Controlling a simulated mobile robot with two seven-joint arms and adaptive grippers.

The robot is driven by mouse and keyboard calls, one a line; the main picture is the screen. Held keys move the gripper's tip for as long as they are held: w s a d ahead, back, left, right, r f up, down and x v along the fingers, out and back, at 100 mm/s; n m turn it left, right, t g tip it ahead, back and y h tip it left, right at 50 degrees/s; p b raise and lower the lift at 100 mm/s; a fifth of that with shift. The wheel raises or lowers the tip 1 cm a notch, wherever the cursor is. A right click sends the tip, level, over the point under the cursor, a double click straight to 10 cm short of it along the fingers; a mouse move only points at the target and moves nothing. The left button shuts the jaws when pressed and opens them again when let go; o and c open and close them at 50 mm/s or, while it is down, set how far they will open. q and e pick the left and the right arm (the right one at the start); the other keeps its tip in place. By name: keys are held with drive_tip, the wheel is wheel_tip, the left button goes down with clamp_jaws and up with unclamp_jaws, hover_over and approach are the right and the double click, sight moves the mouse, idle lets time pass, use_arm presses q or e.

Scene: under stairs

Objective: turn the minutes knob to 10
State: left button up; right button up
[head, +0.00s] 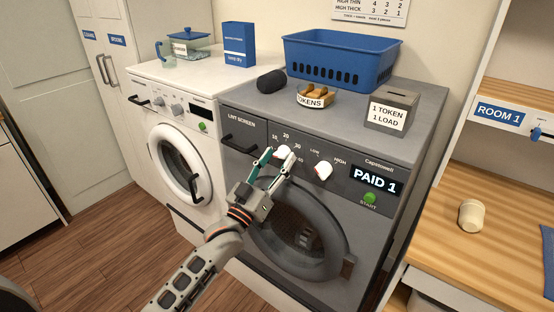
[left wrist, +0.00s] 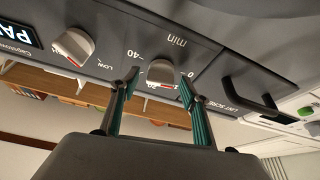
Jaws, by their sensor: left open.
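The white minutes knob (head: 283,151) sits on the grey dryer's (head: 235,101) front panel, with 10, 20 and 30 printed around it. In the left wrist view the knob (left wrist: 161,72) shows a red mark near its lower edge; I cannot tell which number it points at. My left gripper (head: 277,161) is open in front of the panel. In the left wrist view its two teal fingers (left wrist: 160,92) stand on either side of the knob, apart from each other; contact with the knob is unclear. My right gripper is not in view.
A second white knob (head: 323,170), marked LOW and HIGH, is to the right. Beyond it are the PAID 1 display (head: 375,180) and green START button (head: 369,198). The lint screen handle (head: 238,144) is to the left. A blue basket (head: 341,59) and token bowl (head: 317,97) stand on top.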

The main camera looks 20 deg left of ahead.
use_arm(q)
drive_tip(key=c, duration=1.1)
drive_tip(key=shift+m+h, duration=0.4)
drive_tip(key=shift+m, duration=0.2)
drive_tip(key=m+g+h, duration=0.1)
drive_tip(key=m, duration=0.2)
drive_tip(key=m+h, duration=0.2)
drive_tip(key=m, duration=0.2)
drive_tip(key=shift+a+r+g, duration=0.1)
drive_tip(key=shift+a+g, duration=0.05)
drive_tip(key=shift+g, duration=0.25)
drive_tip(key=m+g+h, duration=0.1)
drive_tip(key=m, duration=0.1)
drive_tip(key=m+h+p, duration=0.1)
drive_tip(key=m, duration=0.2)
drive_tip(key=shift+w+m+g, duration=0.1)
drive_tip(key=shift+m+g, duration=0.2)
drive_tip(key=shift+g, duration=0.1)
drive_tip(key=shift+m, duration=0.3)
